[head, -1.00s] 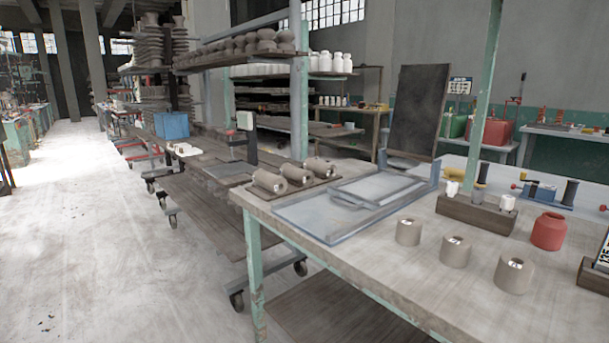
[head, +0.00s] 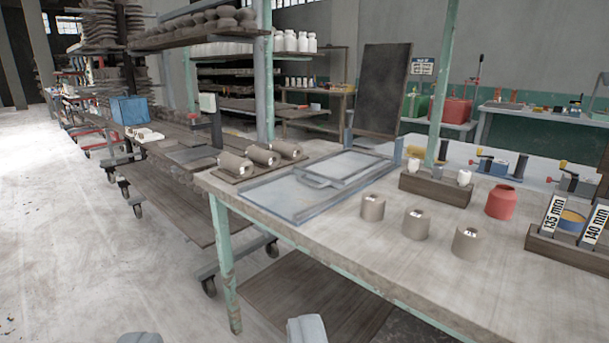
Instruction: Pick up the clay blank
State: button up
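Three grey-brown clay cylinders stand upright on the workbench (head: 330,235): a left one (head: 373,207), a middle one (head: 416,224) and a right one (head: 466,243), with small pale labels on them. Three similar cylinders lie on their sides on a dark board at the bench's left end: a front one (head: 235,165), a middle one (head: 263,156) and a back one (head: 287,149). I cannot tell which is the named blank. My gripper (head: 223,334) shows as two grey fingertips at the bottom edge, wide apart with nothing between them, apart from all the cylinders.
A grey-blue framed tray (head: 290,203) lies behind the upright cylinders. A wooden block (head: 430,190) with small pots, a red jar (head: 500,202) and a rack (head: 570,252) marked 135 mm and 140 mm stand to the right. A green post (head: 442,90) rises at the back. The bench front is clear.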

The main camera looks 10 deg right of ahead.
aim_at(268, 158)
jog(key=i+j, duration=0.2)
jog(key=i, duration=0.4)
jog(key=i+j, duration=0.2)
jog(key=i, duration=0.4)
jog(key=i+j, duration=0.15)
jog(key=i, duration=0.45)
jog(key=i+j, duration=0.2)
jog(key=i, duration=0.35)
